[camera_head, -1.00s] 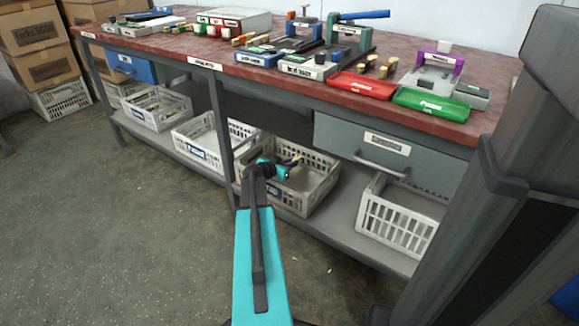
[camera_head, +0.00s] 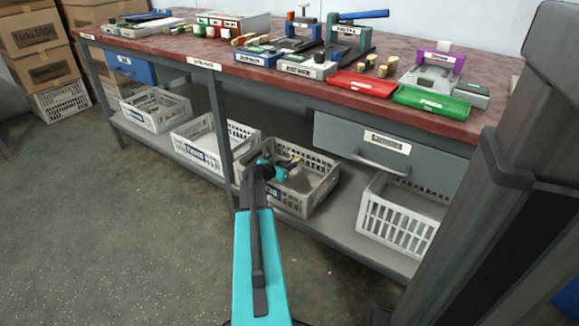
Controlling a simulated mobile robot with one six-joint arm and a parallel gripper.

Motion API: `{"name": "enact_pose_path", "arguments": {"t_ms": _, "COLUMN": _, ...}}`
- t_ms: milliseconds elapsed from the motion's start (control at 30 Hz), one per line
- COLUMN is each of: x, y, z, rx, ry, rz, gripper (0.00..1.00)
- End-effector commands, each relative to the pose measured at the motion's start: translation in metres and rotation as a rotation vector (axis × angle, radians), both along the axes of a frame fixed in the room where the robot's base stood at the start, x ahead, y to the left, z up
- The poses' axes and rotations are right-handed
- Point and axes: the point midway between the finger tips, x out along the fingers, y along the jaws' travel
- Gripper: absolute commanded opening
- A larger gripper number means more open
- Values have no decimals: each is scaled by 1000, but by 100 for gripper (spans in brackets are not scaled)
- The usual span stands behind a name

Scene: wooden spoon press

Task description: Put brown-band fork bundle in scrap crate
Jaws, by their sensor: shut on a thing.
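My gripper (camera_head: 286,165) is over the grey crate (camera_head: 318,197) on the lower shelf, near its back left part. My arm hides the crate's left end, and the crate's front label is too small to read. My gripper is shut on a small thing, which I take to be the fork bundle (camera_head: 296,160). It shows only as a few dark and pale pixels at the fingertips, and its band colour cannot be made out. A brownish patch lies inside the crate below the gripper; I cannot tell what it is.
Other crates stand on the shelf: one left (camera_head: 202,146), one far left (camera_head: 156,109), one white and empty-looking at right (camera_head: 397,222). A grey drawer (camera_head: 390,150) and the red-brown bench top (camera_head: 440,122) overhang the shelf. The floor in front is clear.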

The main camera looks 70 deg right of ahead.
Motion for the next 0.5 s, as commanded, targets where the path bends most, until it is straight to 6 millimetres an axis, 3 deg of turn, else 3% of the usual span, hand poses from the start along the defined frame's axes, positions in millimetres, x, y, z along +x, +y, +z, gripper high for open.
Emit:
{"name": "enact_pose_path", "arguments": {"t_ms": 33, "x": 0, "y": 1, "z": -8, "rx": 7, "ry": -1, "rz": -1, "gripper": 0}}
{"name": "enact_pose_path", "arguments": {"t_ms": 500, "x": 0, "y": 2, "z": -16, "rx": 12, "ry": -2, "rz": -2, "gripper": 0}}
